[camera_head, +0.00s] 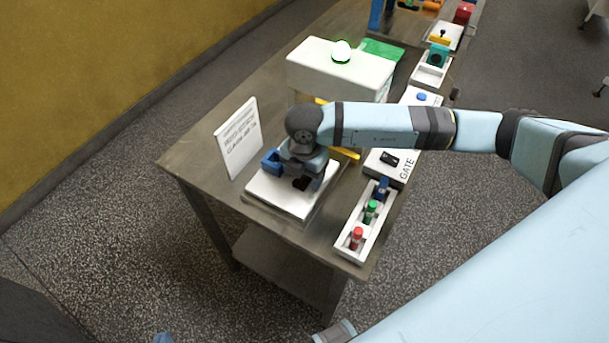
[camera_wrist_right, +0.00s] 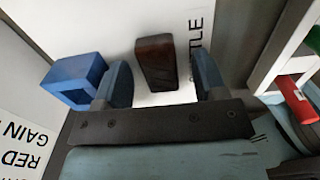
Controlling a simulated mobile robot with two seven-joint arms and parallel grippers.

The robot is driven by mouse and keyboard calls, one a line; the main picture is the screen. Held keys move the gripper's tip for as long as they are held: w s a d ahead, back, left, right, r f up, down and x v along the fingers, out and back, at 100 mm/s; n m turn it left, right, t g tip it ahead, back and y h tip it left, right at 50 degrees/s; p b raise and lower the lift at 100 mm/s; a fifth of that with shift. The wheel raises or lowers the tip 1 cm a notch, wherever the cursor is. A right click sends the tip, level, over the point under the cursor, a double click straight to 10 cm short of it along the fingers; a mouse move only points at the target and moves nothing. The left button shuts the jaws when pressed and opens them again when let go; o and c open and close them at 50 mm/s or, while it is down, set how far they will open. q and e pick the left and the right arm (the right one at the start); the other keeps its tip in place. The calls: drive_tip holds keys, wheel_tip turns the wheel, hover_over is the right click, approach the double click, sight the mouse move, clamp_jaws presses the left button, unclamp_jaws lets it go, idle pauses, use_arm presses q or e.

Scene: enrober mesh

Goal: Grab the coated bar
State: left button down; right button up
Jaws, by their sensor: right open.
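The coated bar (camera_head: 301,184) is a dark brown block lying on a white plate (camera_head: 268,203) at the table's near end. In the right wrist view the bar (camera_wrist_right: 156,62) lies between the two fingers of my right gripper (camera_wrist_right: 163,82), with gaps on both sides. My right gripper (camera_head: 303,172) is open, reaching down over the plate, and partly hides the bar in the head view. Of my left gripper, at most a small blue piece (camera_head: 163,338) shows at the bottom edge; its jaws cannot be made out.
A blue hollow block (camera_wrist_right: 75,80) sits left of my right gripper. A printed sign (camera_head: 238,138) stands left of the plate. To the right, a white tray (camera_head: 346,246) holds red, green and blue pieces. A white machine (camera_head: 342,75) with a green-lit dome stands behind.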

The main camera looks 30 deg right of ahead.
drive_tip(key=c, duration=0.8)
drive_tip(key=shift+r, duration=0.1)
